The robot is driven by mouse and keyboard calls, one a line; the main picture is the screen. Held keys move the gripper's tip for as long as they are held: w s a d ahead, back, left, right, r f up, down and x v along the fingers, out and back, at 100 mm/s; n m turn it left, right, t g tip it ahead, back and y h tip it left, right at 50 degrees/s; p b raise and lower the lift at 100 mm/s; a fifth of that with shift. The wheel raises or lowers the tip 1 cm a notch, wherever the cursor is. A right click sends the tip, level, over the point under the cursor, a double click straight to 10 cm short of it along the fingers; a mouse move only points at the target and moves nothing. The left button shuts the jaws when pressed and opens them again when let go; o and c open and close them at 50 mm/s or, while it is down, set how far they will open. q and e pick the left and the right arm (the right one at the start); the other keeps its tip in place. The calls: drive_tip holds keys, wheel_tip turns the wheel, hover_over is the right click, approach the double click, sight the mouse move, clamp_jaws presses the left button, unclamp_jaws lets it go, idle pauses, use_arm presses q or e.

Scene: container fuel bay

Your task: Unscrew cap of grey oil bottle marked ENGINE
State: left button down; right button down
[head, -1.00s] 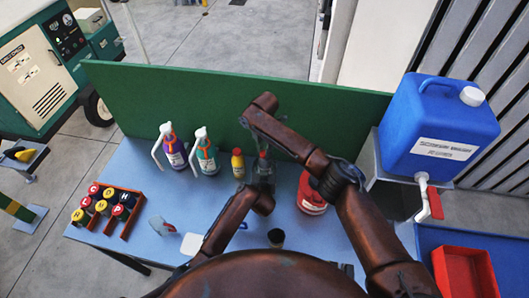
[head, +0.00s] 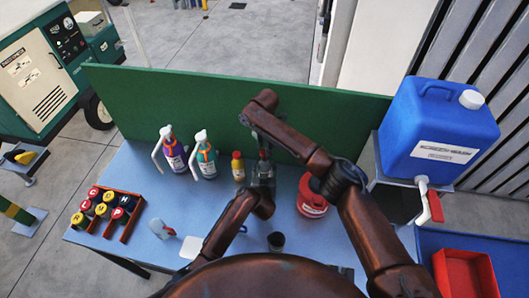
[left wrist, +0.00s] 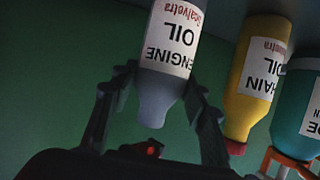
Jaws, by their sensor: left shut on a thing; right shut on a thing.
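The grey oil bottle (head: 264,175) stands upright on the blue bench near the green panel. In the left wrist view, which is upside down, its label reads ENGINE OIL (left wrist: 170,40). My left gripper (left wrist: 160,92) has one finger on each side of the bottle near its shoulder and is shut on it. It also shows in the head view at the front of the bottle (head: 263,190).
A yellow CHAIN OIL bottle (head: 238,167) stands close left of the grey bottle, with teal (head: 206,160) and purple (head: 174,157) spray bottles beyond. A red can (head: 311,198) is to the right, a dark cup (head: 276,241) in front. A cap rack (head: 129,221) is far left.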

use_arm(q)
drive_tip(key=shift+s+a+f, duration=0.15)
drive_tip(key=shift+s+f, duration=0.05)
drive_tip(key=shift+f, duration=0.45)
use_arm(e)
wheel_tip(320, 180, up, 3)
drive_tip(key=shift+r, duration=0.15)
use_arm(q)
drive_tip(key=c, duration=1.5)
unclamp_jaws()
drive_tip(key=shift+c, duration=0.2)
drive_tip(key=o, duration=0.5)
drive_tip(key=shift+w+r, duration=0.15)
drive_tip(key=shift+w, duration=0.1)
drive_tip(key=shift+c, duration=0.2)
use_arm(e)
drive_tip(key=shift+w, duration=0.15)
use_arm(q)
drive_tip(key=shift+o, duration=0.2)
drive_tip(key=shift+r, duration=0.15)
drive_tip(key=shift+s+r, duration=0.1)
